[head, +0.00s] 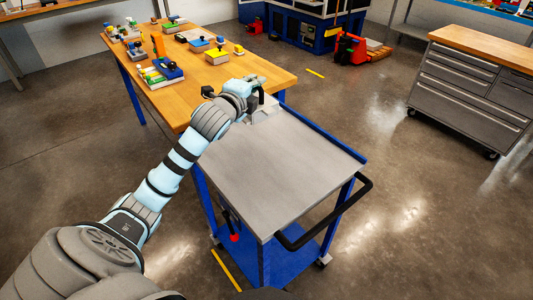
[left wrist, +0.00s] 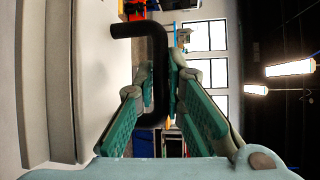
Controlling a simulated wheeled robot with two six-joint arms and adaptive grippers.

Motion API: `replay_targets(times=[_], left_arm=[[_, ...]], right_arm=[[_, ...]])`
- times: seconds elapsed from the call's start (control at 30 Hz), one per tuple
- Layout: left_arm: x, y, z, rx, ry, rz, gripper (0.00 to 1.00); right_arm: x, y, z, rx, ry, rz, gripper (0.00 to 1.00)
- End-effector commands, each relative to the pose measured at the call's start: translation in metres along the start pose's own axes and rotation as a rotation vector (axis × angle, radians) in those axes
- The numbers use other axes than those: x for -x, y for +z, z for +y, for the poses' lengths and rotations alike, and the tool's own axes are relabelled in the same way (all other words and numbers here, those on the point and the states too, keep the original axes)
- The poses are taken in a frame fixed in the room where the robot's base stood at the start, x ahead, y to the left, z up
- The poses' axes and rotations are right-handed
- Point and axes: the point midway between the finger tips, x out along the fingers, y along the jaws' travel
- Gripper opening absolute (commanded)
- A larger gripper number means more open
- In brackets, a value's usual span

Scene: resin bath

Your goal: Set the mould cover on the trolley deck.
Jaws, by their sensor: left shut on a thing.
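The mould cover (head: 266,113) is a pale grey piece with a black bar handle, at the far end of the grey trolley deck (head: 275,165) in the head view. My left gripper (head: 256,92) is above it, shut on its handle. In the left wrist view the bent black handle (left wrist: 158,70) stands between the greenish finger pads of the gripper (left wrist: 160,108). A pale surface fills the left of that view. I cannot tell whether the cover touches the deck or hangs just above it. My right gripper is not in view.
The blue-framed trolley has a raised blue far-right edge and a black push handle (head: 330,215) at its near right. A wooden bench (head: 225,80) with several small coloured items stands behind. A grey drawer cabinet (head: 465,90) is at right. The near deck is bare.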

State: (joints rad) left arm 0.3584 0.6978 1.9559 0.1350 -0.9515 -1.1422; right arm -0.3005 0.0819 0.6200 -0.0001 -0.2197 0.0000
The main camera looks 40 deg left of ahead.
Motion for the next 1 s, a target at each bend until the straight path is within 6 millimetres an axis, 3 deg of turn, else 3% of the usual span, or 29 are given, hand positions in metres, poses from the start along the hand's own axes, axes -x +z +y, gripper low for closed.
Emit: replay_targets(times=[0.07, 0.17, 0.4, 0.5, 0.77, 0.9, 1.0], left_arm=[[-0.002, 0.005, 0.000, 0.003, -0.001, -0.017, 0.00], [-0.005, 0.004, 0.020, 0.005, 0.004, -0.022, 0.00], [-0.018, -0.008, 0.104, 0.005, 0.006, -0.019, 0.00], [-0.022, -0.011, 0.131, 0.005, 0.004, -0.019, 0.00], [-0.027, -0.016, 0.162, 0.004, 0.002, -0.018, 0.00], [-0.031, -0.019, 0.188, 0.003, 0.003, -0.019, 0.00], [-0.032, -0.020, 0.193, 0.003, 0.001, -0.018, 0.00]], right_arm=[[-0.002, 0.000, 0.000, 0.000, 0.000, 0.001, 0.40], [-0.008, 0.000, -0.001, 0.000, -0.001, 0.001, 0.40], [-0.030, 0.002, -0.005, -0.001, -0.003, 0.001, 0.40], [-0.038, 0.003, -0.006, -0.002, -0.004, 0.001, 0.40], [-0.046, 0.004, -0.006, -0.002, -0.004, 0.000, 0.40], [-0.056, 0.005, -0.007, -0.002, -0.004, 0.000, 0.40], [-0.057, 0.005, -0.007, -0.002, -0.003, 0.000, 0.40]])
